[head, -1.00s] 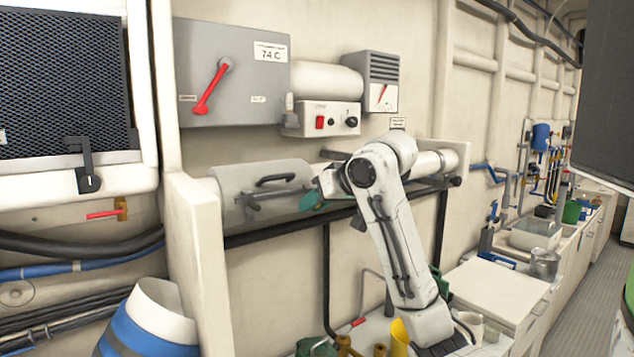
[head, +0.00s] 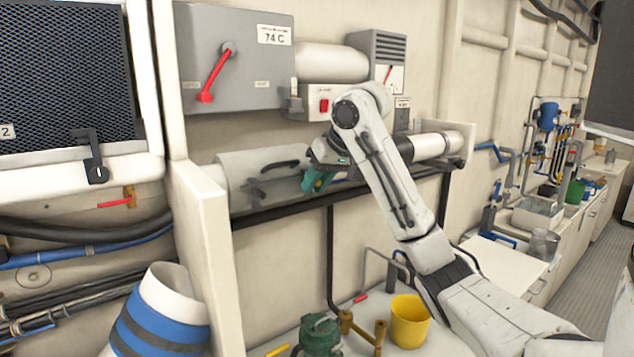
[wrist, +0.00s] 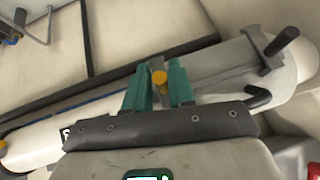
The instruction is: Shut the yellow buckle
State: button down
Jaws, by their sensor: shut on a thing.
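My gripper (head: 318,181) is at the white horizontal cylinder (head: 435,146) on the wall, by its grey, wider left part (head: 235,175). In the wrist view, its two teal fingers (wrist: 158,88) stand on either side of a small yellow piece (wrist: 159,77), which looks like the yellow buckle. The fingers are shut on it. Only its rounded yellow end shows; the rest is hidden between the fingers. In the head view the yellow piece is hidden behind my gripper and arm.
A black handle (head: 281,165) and a dark lever stick out from the grey part. A dark rail (head: 290,208) runs beneath. Above are a grey box with a red lever (head: 218,72) and a control box (head: 322,101). Below stands a yellow bucket (head: 408,321) beside a green pump (head: 320,336).

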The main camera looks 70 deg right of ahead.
jog(key=shift+w+a, duration=0.25)
jog(key=c, duration=1.1)
grip_release()
jog(key=shift+s+d, duration=0.1)
jog(key=shift+s+r, duration=0.15)
jog(key=shift+r, duration=0.15)
jog(key=b+v, duration=0.1)
jog(key=v, duration=0.9)
